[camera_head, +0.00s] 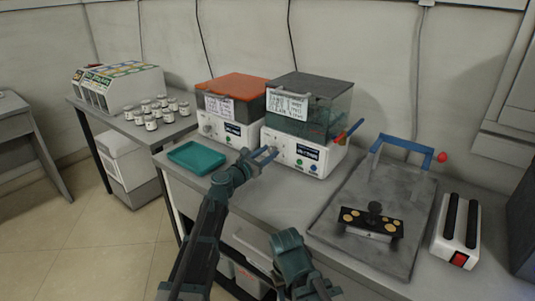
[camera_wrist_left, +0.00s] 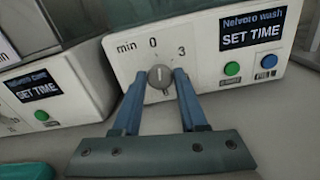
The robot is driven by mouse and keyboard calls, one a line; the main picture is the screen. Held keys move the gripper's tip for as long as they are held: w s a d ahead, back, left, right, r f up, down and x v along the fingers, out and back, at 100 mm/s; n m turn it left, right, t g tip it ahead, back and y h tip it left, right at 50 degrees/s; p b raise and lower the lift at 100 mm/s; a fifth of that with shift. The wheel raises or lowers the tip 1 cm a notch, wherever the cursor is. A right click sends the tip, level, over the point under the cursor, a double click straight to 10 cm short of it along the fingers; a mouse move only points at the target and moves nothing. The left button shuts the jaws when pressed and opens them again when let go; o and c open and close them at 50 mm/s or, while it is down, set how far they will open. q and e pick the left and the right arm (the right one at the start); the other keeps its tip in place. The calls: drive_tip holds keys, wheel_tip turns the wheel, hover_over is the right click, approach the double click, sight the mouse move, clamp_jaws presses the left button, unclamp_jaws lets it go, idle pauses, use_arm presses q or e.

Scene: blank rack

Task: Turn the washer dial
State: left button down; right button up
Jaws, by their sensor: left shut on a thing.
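The washer (camera_head: 302,150) is a white box with a dark grey lid on the counter. In the left wrist view its white front (camera_wrist_left: 215,55) carries a "SET TIME" label, and its grey dial (camera_wrist_left: 160,76) sits below the marks "min", 0 and 3. The dial's pointer line stands about upright. My left gripper (camera_head: 264,154) reaches the washer's front in the head view. In the left wrist view the blue fingers of my left gripper (camera_wrist_left: 160,80) are shut on the dial, one on each side. My right arm shows at the bottom of the head view; its fingertips cannot be made out.
An orange-lidded machine (camera_head: 232,107) stands left of the washer. A teal tray (camera_head: 197,157) lies in front of it. A green button (camera_wrist_left: 232,69) and a blue button (camera_wrist_left: 269,61) sit right of the dial. A grey board with a blue handle (camera_head: 400,150) lies to the right.

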use_arm(q)
drive_tip(key=m, duration=0.5)
drive_tip(key=shift+d, duration=0.1)
drive_tip(key=m, duration=0.6)
drive_tip(key=shift+s+f, duration=0.1)
drive_tip(key=m, duration=0.5)
drive_tip(key=shift+f, duration=0.1)
drive_tip(key=shift+m, duration=2.3)
drive_tip(key=shift+c, duration=2.4)
unclamp_jaws()
drive_tip(key=v, duration=1.3)
drive_tip(key=shift+s+a, duration=0.25)
drive_tip(key=shift+s, duration=0.1)
